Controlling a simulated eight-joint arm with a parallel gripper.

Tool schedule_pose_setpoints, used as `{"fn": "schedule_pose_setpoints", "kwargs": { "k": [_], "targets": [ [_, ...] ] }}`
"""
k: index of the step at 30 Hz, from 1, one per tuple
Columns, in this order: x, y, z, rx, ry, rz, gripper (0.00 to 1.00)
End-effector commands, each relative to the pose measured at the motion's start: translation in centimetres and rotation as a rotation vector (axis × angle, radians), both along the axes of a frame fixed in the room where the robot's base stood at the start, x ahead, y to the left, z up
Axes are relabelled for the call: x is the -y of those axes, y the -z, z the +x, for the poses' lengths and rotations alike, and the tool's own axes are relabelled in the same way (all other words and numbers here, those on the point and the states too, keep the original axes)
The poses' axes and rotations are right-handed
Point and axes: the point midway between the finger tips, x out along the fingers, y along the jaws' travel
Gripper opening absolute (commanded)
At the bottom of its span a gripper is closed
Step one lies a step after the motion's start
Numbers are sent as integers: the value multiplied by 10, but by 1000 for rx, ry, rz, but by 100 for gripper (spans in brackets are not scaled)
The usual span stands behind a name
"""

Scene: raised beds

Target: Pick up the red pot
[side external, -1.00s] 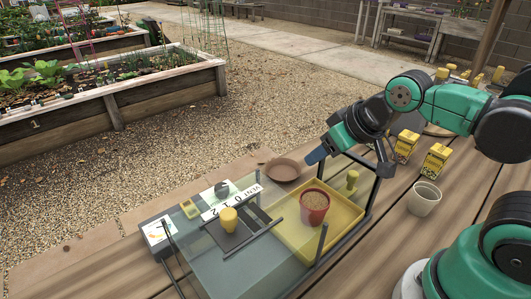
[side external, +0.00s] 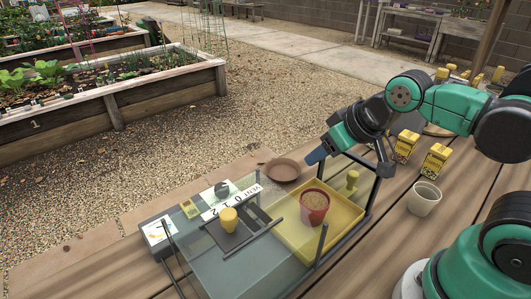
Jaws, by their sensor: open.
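The red pot (side external: 314,208), filled with brown soil, stands upright in a yellow tray (side external: 343,241) inside a clear-walled case with dark bars. My gripper (side external: 318,156) is above and behind the pot in the picture, near the far edge of the case, and apart from the pot. Its jaws are open, and nothing shows between them. The fingertips are small and partly hidden by the wrist.
A yellow knob (side external: 229,218) sits on a dark plate. A brown saucer (side external: 283,170) lies beyond the case. A pale empty pot (side external: 424,199) and yellow boxes (side external: 437,159) stand to the right on the wooden table.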

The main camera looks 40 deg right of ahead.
Motion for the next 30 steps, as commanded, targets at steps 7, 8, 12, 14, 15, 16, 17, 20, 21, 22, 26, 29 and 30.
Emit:
{"fn": "schedule_pose_setpoints", "kwargs": {
  "k": [7, 8, 12, 14, 15, 16, 17, 20, 21, 22, 26, 29, 30],
  "targets": [
    [0, 0, 0, 0, 0, 0, 44],
    [0, 0, 0, 0, 0, 0, 50],
    [0, 0, 0, 0, 0, 0, 90],
    [0, 0, 0, 0, 0, 0, 100],
    [0, 0, 0, 0, 0, 0, 100],
    [0, 0, 0, 0, 0, 0, 100],
    [0, 0, 0, 0, 0, 0, 100],
    [0, 0, 0, -2, -2, -1, 100],
    [0, 1, 0, -11, -6, -3, 100],
    [-1, 2, 0, -22, -14, -6, 100],
    [-4, 15, 0, -128, -83, -34, 100],
    [-7, 30, -2, -244, -164, -57, 100],
    [-8, 36, -3, -287, -198, -65, 100]
  ]
}}
